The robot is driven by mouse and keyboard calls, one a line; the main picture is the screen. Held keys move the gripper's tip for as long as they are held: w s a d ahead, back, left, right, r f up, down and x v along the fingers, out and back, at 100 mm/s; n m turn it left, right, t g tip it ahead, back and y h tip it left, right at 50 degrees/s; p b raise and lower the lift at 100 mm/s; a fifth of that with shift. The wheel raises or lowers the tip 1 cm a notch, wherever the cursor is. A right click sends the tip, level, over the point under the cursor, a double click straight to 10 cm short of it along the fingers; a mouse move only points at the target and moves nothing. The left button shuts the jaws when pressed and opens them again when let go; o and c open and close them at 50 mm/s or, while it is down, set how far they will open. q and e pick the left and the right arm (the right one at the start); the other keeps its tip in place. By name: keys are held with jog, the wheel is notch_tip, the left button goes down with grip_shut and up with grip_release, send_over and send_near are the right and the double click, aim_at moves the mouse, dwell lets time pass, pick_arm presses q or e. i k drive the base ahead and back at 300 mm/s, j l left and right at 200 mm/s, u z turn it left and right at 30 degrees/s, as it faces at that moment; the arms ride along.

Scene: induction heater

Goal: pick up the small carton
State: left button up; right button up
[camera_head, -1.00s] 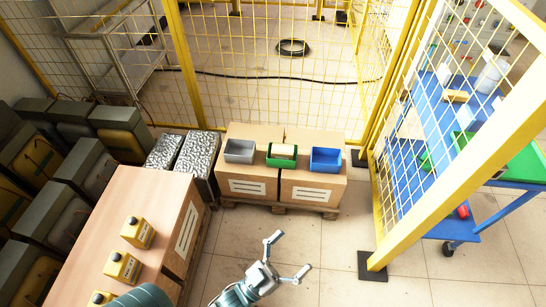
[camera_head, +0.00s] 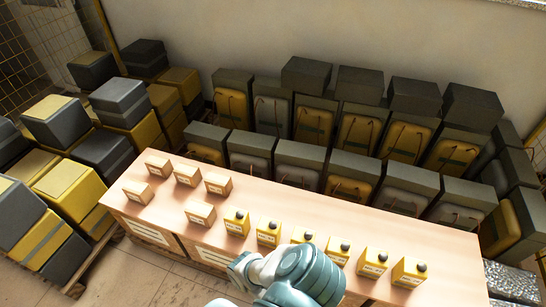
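Several small light-brown cartons stand on the left part of the wooden table (camera_head: 300,208). A back row holds a left carton (camera_head: 157,164), a middle one (camera_head: 186,175) and a right one (camera_head: 217,185). In front are a carton at the left (camera_head: 137,193) and another nearer the middle (camera_head: 199,214). They look upright, with pale labels on their faces. One of my arms, teal and grey, shows at the bottom centre over the table's front edge, to the right of the cartons. No gripper fingers show in this view.
Yellow black-capped containers (camera_head: 268,233) stand in a row along the table's right half, partly behind my arm. Grey and yellow cases (camera_head: 402,138) crowd behind the table. Stacked boxes (camera_head: 64,182) fill the left side. Tiled floor (camera_head: 150,268) lies free in front.

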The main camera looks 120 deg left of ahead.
aim_at(138, 192)
jog(key=u, duration=5.2)
jog(key=i+j, duration=0.15)
jog(key=i+j+z, duration=0.35)
jog(key=j+z, duration=0.2)
jog(key=j, duration=0.15)
jog(key=i+j+z, duration=0.1)
jog(key=j+z, duration=0.15)
jog(key=j, duration=0.15)
jog(key=z, duration=0.9)
